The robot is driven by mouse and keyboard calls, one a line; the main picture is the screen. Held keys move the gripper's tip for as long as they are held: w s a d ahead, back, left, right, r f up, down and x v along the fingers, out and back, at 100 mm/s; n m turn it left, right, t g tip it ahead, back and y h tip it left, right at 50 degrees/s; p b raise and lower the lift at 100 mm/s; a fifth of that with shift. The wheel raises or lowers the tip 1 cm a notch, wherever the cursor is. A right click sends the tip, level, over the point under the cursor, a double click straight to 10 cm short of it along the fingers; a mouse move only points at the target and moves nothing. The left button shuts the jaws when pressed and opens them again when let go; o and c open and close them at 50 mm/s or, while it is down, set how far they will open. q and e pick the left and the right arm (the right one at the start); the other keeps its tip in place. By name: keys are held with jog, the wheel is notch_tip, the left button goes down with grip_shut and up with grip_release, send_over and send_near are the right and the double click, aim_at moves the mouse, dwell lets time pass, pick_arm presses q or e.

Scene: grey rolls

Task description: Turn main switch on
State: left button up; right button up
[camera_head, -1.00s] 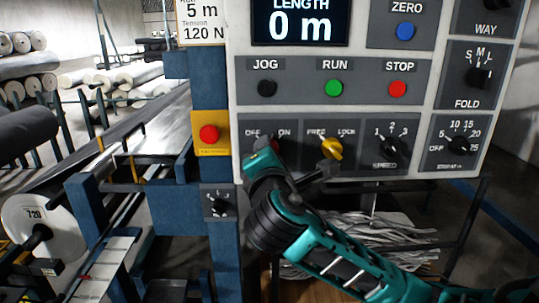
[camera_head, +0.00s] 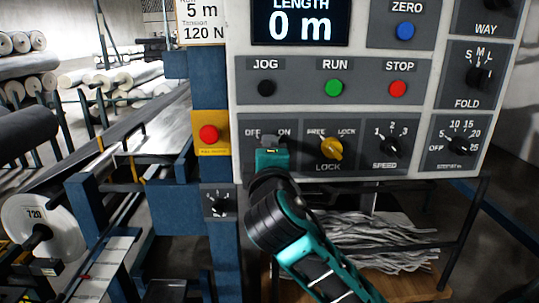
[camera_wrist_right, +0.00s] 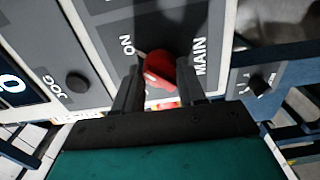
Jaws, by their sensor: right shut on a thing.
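The red main switch (camera_wrist_right: 160,68) shows in the right wrist view on the grey panel, between the ON and MAIN labels. My right gripper (camera_wrist_right: 161,88) is shut on it, one finger at each side. I cannot tell clearly which mark the knob points to. In the head view my right gripper (camera_head: 271,142) covers the switch, just below the OFF and ON labels (camera_head: 268,132). My left gripper is not in view.
The yellow lock knob (camera_head: 331,148) is close to the right of my gripper, with the black speed knob (camera_head: 392,145) beyond it. A red button (camera_head: 209,134) on a yellow plate stands to the left. JOG, RUN (camera_head: 334,88) and STOP buttons are above.

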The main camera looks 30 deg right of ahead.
dwell(0.3)
jog(key=o, duration=1.1)
jog(key=shift+c, duration=0.2)
